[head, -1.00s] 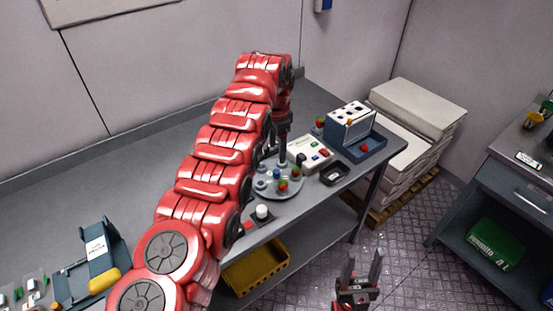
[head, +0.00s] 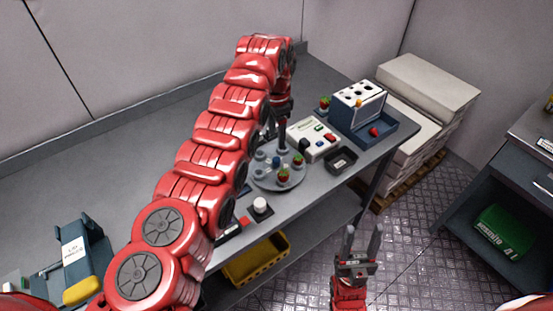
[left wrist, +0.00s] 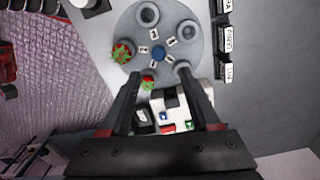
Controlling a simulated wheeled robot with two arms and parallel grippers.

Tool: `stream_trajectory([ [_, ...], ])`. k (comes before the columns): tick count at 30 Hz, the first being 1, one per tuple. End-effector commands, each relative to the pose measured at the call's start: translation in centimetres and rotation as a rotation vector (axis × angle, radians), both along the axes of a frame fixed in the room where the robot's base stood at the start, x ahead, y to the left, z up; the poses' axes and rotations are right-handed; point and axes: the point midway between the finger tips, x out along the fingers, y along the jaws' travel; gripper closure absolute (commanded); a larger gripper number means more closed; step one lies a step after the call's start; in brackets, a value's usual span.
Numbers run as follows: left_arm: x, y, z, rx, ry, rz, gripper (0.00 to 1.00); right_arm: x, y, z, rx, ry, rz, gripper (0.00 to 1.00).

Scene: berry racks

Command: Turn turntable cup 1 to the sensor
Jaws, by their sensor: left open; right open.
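The round grey turntable (head: 268,182) stands on the bench, with several cups around a blue hub (left wrist: 158,53). Two cups hold red berries (head: 283,174), (left wrist: 122,52); others look empty, such as the one at the top in the left wrist view (left wrist: 147,14). A white box (head: 316,138) with coloured buttons and a dark block, perhaps the sensor, stands beside the turntable. My right gripper (head: 363,228) is open and empty, away from the bench.
A black tray (head: 341,161) and a blue-grey rack (head: 357,107) stand further right on the bench. A round white button (head: 260,204) is in front of the turntable. A yellow bin (head: 255,262) is below. Labelled black holders (left wrist: 224,40) line the wrist view's right side.

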Motion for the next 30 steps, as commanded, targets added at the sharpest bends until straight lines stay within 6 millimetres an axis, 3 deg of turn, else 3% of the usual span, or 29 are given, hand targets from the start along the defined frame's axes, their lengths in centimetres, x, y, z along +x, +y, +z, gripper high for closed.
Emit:
stream_trajectory([
  [9,-0.3,0.0,-6.6,0.003,0.006,-0.002,0.37,0.0,0.0,2.8,0.000,0.001,0.000,0.50],
  [12,-0.2,0.0,-8.7,0.003,0.005,-0.001,0.37,0.0,0.0,1.1,0.000,0.001,0.000,0.50],
  [23,-0.1,0.0,-9.5,0.002,0.003,-0.001,0.37,0.0,0.0,0.9,0.000,0.001,0.000,0.50],
  [25,-0.1,0.0,-9.5,0.002,0.003,-0.001,0.44,0.0,0.0,0.9,0.000,0.001,0.000,0.50],
  [30,-0.1,0.0,-9.5,0.001,0.002,-0.001,0.75,0.0,0.0,0.9,0.000,0.001,0.000,0.50],
])
